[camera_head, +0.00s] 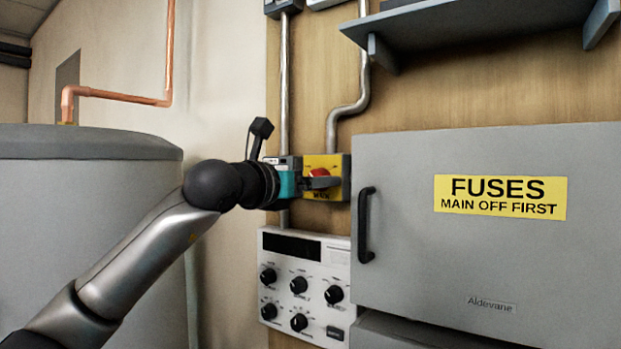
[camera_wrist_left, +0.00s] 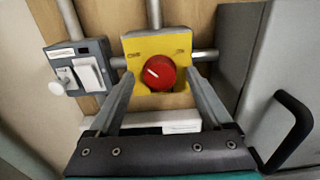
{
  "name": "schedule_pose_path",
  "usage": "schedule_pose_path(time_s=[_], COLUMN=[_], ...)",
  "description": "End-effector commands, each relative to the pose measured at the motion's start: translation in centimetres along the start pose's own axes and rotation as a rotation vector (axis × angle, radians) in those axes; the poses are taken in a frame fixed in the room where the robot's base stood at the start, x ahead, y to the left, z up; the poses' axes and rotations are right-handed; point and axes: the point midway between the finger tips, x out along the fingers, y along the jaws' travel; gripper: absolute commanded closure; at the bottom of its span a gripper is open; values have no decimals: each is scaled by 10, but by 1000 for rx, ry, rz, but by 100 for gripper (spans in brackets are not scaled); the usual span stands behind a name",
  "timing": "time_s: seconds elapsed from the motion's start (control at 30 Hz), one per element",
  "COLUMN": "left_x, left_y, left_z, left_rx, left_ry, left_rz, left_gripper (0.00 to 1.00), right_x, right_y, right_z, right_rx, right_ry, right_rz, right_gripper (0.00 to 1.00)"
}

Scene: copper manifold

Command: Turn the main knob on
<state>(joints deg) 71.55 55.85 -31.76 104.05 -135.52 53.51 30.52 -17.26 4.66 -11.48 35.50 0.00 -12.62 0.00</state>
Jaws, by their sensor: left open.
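The main knob (camera_head: 319,174) is a round red knob on a yellow plate (camera_head: 335,162) of a grey box on the wooden board. In the left wrist view the red knob (camera_wrist_left: 158,73) faces me, with a pale mark slanting across it. My left gripper (camera_head: 318,183) is at the yellow plate in the head view and partly covers the knob. In the left wrist view its two fingers (camera_wrist_left: 158,85) are apart, one on each side of the knob, with nothing held. I cannot tell whether they touch it. My right gripper is not in view.
A grey fuse cabinet (camera_head: 460,260) with a black handle (camera_head: 366,225) stands close on the right. A white panel with several black knobs (camera_head: 303,243) is below. A grey switch box (camera_wrist_left: 80,68) sits left of the yellow plate. A grey tank (camera_head: 80,240) is at left.

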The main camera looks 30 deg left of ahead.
Motion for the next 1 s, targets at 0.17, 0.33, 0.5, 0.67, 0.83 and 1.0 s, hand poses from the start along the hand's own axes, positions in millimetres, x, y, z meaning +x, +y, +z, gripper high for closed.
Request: schedule_pose_path(time_s=[0.17,0.33,0.5,0.67,0.83,1.0], left_x=[0,0,0,0,0,0], left_y=[0,0,0,0,0,0], left_z=[0,0,0,0,0,0], left_rx=[0,-1,-1,-1,-1,1], left_ry=[0,0,0,0,0,0], left_rz=[0,0,0,0,0,0], left_gripper=[19,38,57,75,94,100], right_x=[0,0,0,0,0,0], right_y=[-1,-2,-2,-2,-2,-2], right_z=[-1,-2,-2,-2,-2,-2], right_rx=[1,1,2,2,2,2], right_ry=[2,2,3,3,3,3], right_rz=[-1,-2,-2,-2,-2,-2], right_gripper=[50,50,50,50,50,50])
